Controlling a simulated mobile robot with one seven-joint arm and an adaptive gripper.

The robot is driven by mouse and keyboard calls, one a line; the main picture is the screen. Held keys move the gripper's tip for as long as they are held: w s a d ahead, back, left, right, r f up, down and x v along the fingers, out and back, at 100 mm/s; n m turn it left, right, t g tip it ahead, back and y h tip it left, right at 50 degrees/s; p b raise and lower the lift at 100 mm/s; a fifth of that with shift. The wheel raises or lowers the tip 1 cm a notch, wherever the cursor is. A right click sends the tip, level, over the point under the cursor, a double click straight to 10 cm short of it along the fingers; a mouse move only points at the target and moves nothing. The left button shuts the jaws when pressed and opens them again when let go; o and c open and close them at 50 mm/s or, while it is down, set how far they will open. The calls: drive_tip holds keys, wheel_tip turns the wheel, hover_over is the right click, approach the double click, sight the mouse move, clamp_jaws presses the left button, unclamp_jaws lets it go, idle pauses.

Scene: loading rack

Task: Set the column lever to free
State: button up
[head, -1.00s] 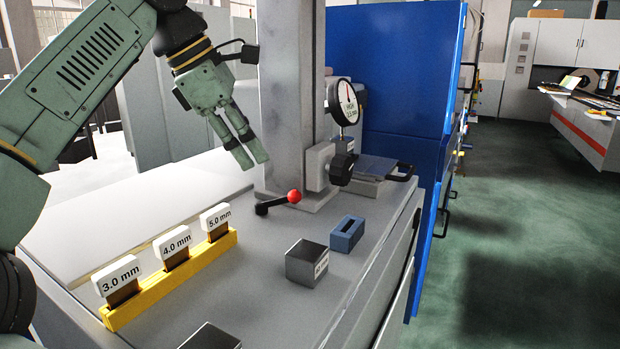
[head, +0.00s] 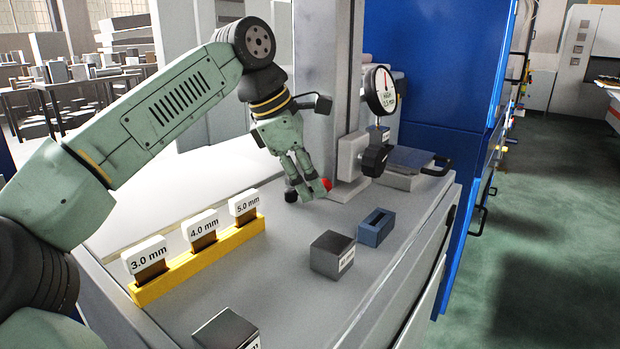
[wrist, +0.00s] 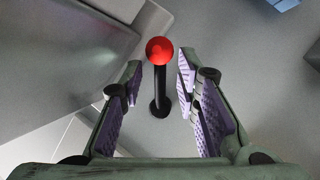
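The column lever is a black arm with a red ball knob (head: 326,184) at the foot of the grey column (head: 314,80). In the head view my gripper (head: 312,192) is over the lever and hides most of it. In the wrist view the red knob (wrist: 159,50) and its black shaft (wrist: 160,95) lie between the two purple-padded fingers of my gripper (wrist: 160,85). The fingers are apart, with a gap on each side of the shaft. The knob shows just beyond the fingertips. No label for a free position is readable.
A dial gauge (head: 385,90) and a black knob (head: 375,160) sit right of the column. A blue slotted block (head: 376,228) and a dark metal block (head: 332,255) stand in front. A yellow rack (head: 205,262) holds 3.0, 4.0 and 5.0 mm gauges at the left.

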drive_tip(key=shift+f, duration=0.15)
clamp_jaws()
idle(0.4)
idle(0.4)
